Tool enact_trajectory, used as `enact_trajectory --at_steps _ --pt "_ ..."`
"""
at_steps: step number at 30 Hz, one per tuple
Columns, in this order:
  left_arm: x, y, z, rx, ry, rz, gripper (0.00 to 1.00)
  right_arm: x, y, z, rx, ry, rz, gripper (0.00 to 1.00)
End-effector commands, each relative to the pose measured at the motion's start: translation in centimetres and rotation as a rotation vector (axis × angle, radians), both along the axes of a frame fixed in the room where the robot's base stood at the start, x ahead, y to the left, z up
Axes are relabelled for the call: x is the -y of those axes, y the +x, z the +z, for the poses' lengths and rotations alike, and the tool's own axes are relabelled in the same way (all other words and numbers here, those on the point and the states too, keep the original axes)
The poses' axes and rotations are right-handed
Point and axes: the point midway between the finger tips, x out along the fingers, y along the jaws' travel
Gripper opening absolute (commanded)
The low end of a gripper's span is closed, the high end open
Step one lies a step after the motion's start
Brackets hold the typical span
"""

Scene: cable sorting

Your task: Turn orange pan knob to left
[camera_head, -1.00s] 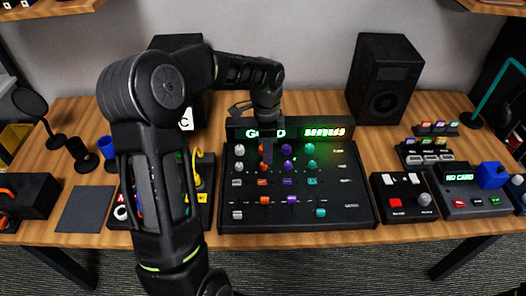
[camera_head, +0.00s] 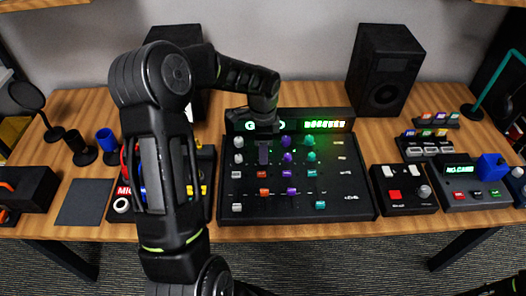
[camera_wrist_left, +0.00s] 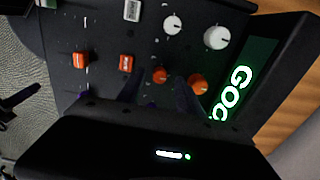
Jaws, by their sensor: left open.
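The mixer panel (camera_head: 344,205) lies on the table with coloured knobs, buttons and faders. In the left wrist view, its orange column has a larger knob (camera_wrist_left: 197,84) near the display and a smaller knob (camera_wrist_left: 159,75) beside it, then an orange button (camera_wrist_left: 126,62) and fader (camera_wrist_left: 80,60). My left gripper (camera_wrist_left: 160,90) is open, its dark fingers on either side of the smaller orange knob. I cannot tell whether they touch it. In the head view, the left gripper (camera_head: 264,153) hangs over the orange column and hides the orange knobs.
White knobs (camera_head: 238,143) stand left of the orange column and purple knobs (camera_head: 287,142) close to its right. The lit display (camera_head: 325,125) rises behind. A small box with a red button (camera_head: 395,196) sits right of the mixer. A speaker (camera_head: 385,70) stands behind.

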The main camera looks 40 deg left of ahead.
Motion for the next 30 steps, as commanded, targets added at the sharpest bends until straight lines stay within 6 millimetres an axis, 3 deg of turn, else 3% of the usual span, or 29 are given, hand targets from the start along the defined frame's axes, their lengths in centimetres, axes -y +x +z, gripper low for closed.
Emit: enact_trajectory --at_steps 5,13,27,30 --pt "0.0 0.0 -1.4 -0.001 -0.001 0.000 0.43 0.0 0.0 0.2 0.000 0.000 0.000 0.36" --pt "0.0 0.0 -1.6 0.000 0.000 0.000 0.43 0.0 0.0 0.1 0.000 0.000 0.000 0.36" --pt "0.0 0.0 -1.5 0.000 0.000 0.000 0.04 0.0 0.0 0.1 0.000 0.000 0.000 0.36" --pt "0.0 0.0 -1.5 0.000 0.000 0.000 0.00 0.0 0.0 0.1 0.000 0.000 0.000 0.36"
